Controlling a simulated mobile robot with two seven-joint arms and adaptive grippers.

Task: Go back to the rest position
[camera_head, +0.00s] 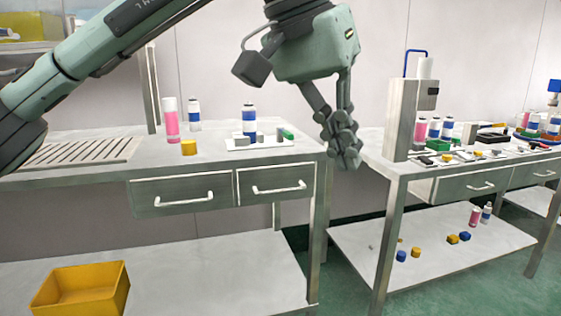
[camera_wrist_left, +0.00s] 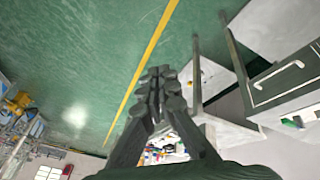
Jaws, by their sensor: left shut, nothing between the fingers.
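My left gripper (camera_head: 344,150) hangs from the arm that comes in from the upper left in the head view. Its fingers point down and are together, with nothing between them. It is in the air, in front of the gap between two workbenches. In the left wrist view the shut fingers (camera_wrist_left: 158,85) show against the green floor. My right gripper is in neither view.
The left bench (camera_head: 215,165) carries a pink can (camera_head: 170,120), blue-and-white cans, a yellow block (camera_head: 189,147) and a white tray (camera_head: 262,145). The right bench (camera_head: 400,167) holds a press post (camera_head: 401,118) and several cans. A yellow bin (camera_head: 82,290) is on the lower shelf.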

